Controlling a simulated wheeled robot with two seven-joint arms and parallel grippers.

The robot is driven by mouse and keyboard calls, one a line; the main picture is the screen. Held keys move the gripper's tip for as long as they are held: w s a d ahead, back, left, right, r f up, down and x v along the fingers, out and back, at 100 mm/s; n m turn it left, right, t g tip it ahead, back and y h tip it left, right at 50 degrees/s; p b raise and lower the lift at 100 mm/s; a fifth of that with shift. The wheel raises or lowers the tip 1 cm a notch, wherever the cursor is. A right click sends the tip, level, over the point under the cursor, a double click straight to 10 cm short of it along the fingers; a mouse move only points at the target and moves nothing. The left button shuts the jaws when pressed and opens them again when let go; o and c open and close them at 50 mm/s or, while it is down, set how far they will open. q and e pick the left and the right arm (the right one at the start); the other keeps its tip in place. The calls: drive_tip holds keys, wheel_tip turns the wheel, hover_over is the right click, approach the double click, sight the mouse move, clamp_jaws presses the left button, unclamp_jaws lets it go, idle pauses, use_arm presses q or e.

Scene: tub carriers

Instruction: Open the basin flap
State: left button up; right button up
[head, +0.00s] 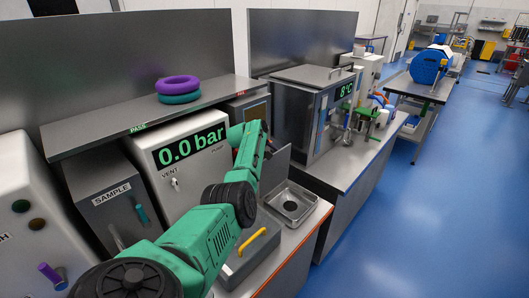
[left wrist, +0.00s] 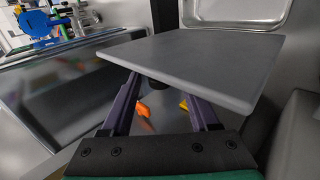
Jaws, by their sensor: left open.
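The basin (head: 292,204) is a square metal sink set in the bench top, with its inside and drain showing in the head view. Its rim also shows at the top of the left wrist view (left wrist: 237,22). The flap (head: 275,172) is a flat grey panel standing tilted up at the basin's back left side. In the left wrist view the flap (left wrist: 195,62) spans the middle and hides the far ends of my fingers. My left gripper (head: 267,148) is open, close to the flap; whether they touch cannot be told.
A grey box with a yellow handle (head: 252,239) sits in front of the basin, under my left arm. A vent panel reading 0.0 bar (head: 185,165) stands behind. A cabinet reading 8°C (head: 310,100) stands beyond the basin. The blue floor at right is clear.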

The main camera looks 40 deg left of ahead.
use_arm(q)
drive_tip(key=shift+s+r, duration=0.4)
drive_tip(key=shift+r, duration=0.15)
drive_tip(key=b+v, duration=0.1)
drive_tip(key=v, duration=1.2)
drive_tip(key=shift+s+f, duration=0.1)
